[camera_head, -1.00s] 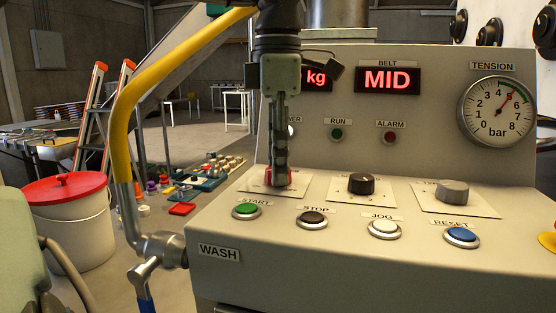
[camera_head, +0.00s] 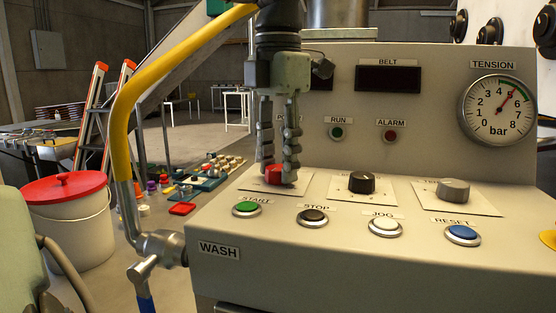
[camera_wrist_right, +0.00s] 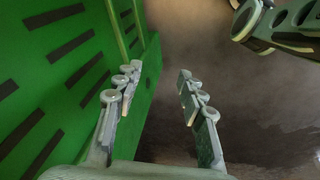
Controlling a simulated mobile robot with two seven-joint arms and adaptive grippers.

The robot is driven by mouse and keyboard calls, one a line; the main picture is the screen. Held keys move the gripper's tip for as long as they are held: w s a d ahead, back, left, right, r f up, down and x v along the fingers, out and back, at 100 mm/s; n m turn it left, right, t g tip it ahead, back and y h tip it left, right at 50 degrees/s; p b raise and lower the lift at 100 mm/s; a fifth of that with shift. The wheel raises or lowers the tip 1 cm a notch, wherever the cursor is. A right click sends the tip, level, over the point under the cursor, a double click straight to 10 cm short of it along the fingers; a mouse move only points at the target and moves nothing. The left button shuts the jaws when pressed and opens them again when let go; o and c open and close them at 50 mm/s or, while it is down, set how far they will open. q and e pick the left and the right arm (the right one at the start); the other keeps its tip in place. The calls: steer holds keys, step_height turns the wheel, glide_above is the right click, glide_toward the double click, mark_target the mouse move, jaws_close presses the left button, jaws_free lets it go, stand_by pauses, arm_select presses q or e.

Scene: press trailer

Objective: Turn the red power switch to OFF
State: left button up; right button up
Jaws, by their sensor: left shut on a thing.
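The red power switch (camera_head: 273,174) sits on its white plate (camera_head: 247,183) at the left of the sloped control panel. My left gripper (camera_head: 278,178) comes down from above, its two fingers on either side of the red knob, shut on it. The fingers hide parts of the knob and its plate markings. The BELT display (camera_head: 388,79) is dark. My right gripper (camera_wrist_right: 157,105) shows in the right wrist view, its fingers apart with nothing between them.
START (camera_head: 247,209), STOP (camera_head: 312,217), JOG (camera_head: 385,227) and RESET (camera_head: 462,235) buttons line the panel's front. A black knob (camera_head: 361,183) and a grey knob (camera_head: 453,190) stand to the right. A yellow hose (camera_head: 122,130) arches at left. A green slotted surface (camera_wrist_right: 60,70) is beside my right gripper.

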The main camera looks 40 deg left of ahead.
mark_target(279, 167)
arm_select(q)
steer(key=n, duration=0.4)
steer(key=shift+n+b, duration=0.3)
steer(key=shift+b, duration=0.05)
steer(key=n, duration=0.4)
steer(key=shift+n, duration=1.4)
arm_select(e)
steer(key=shift+w+a+r, duration=0.1)
steer(key=shift+w+r, duration=0.35)
steer(key=shift+r, duration=0.35)
steer(key=shift+w+a+r, duration=0.1)
steer(key=shift+w+r, duration=0.35)
steer(key=shift+r, duration=0.3)
steer(key=shift+w+r, duration=0.45)
steer(key=shift+r, duration=0.35)
arm_select(q)
steer(key=shift+r, duration=0.1)
steer(key=o, duration=1.2)
steer(key=shift+c, duration=0.2)
step_height(279, 167, up, 12)
